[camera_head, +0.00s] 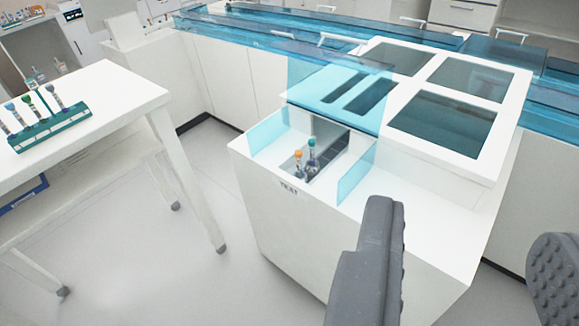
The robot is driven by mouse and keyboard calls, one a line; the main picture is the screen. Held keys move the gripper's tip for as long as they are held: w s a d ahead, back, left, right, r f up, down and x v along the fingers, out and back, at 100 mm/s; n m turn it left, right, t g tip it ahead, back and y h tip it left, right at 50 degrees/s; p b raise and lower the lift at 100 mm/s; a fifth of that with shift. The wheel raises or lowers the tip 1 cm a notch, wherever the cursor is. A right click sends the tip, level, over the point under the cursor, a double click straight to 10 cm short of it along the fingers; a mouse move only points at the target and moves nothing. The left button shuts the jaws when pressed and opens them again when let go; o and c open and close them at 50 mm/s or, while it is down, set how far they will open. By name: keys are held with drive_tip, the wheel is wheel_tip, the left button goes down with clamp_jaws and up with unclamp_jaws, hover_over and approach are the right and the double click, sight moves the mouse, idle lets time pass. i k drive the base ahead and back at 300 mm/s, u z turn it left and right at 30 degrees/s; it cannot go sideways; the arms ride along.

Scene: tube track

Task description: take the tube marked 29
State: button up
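Two tubes stand in the recessed bay at the front of a white machine (270,205). One has an orange cap (298,156) and the other a teal cap (311,143). More tubes (53,96) with green, blue and purple-grey caps stand in a green rack (62,129) on the left table. No number 29 can be read on any tube. My gripper (467,225) is open, its two dark grey fingers wide apart, with nothing between them. It shows in front of the machine, at the lower right, apart from all the tubes.
Clear blue panels (354,178) flank the bay, and a blue track (270,38) runs behind. The white table (95,85) is at left, with open grey floor (185,255) between it and the machine. Another rack (22,15) stands far back left.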

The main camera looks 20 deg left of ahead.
sight(298, 153)
drive_tip(key=i, duration=0.9)
drive_tip(key=z, duration=0.05)
